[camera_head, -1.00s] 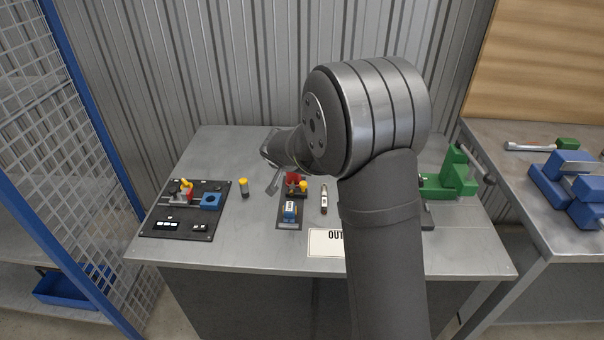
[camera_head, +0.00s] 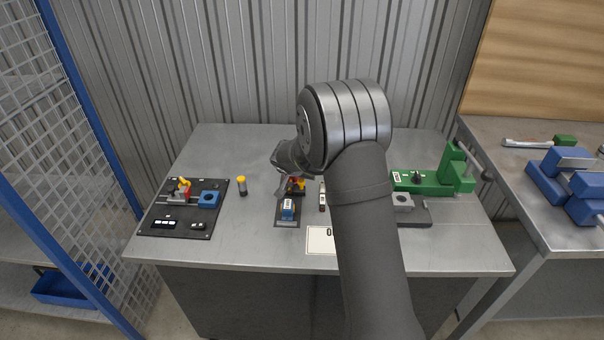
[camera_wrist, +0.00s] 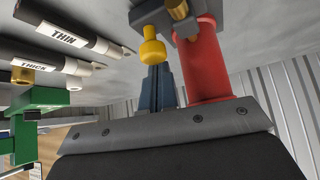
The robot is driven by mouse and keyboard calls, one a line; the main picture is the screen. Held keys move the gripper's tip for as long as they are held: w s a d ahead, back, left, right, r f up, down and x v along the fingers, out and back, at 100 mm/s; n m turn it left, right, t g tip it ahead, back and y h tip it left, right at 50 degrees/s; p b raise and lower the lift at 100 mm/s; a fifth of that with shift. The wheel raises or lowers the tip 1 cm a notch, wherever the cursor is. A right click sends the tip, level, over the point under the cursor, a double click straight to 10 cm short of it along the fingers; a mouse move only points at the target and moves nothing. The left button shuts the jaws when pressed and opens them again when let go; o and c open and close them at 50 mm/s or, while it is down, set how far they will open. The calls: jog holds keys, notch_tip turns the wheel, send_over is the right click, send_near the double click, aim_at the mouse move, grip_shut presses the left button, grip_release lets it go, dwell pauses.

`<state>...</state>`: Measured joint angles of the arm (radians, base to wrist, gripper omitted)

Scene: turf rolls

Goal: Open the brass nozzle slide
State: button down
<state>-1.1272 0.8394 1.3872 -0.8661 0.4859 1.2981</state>
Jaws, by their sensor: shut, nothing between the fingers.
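The small dark fixture (camera_head: 286,223) stands mid-table with a blue labelled block (camera_head: 288,210), a red part and a yellow knob (camera_head: 301,181). In the wrist view a red cylinder (camera_wrist: 207,65), the yellow knob (camera_wrist: 153,50) and a brass-coloured part (camera_wrist: 181,12) are close in front of me. I cannot tell how far the brass slide is open. My gripper (camera_head: 281,188) is at the fixture's far left side and covers some of it. In the wrist view my gripper's narrow dark fingers (camera_wrist: 156,72) look shut and empty, just by the yellow knob; contact is unclear.
Pens marked THIN (camera_wrist: 66,38) and THICK (camera_wrist: 35,65) lie right of the fixture in the head view. A black panel (camera_head: 160,214) and a yellow-capped cylinder (camera_head: 242,187) are left. A green fixture (camera_head: 430,183) is right. The corrugated wall (camera_head: 240,60) is behind.

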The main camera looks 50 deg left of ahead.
jog(key=shift+s+d, duration=0.3)
jog(key=shift+s, duration=0.2)
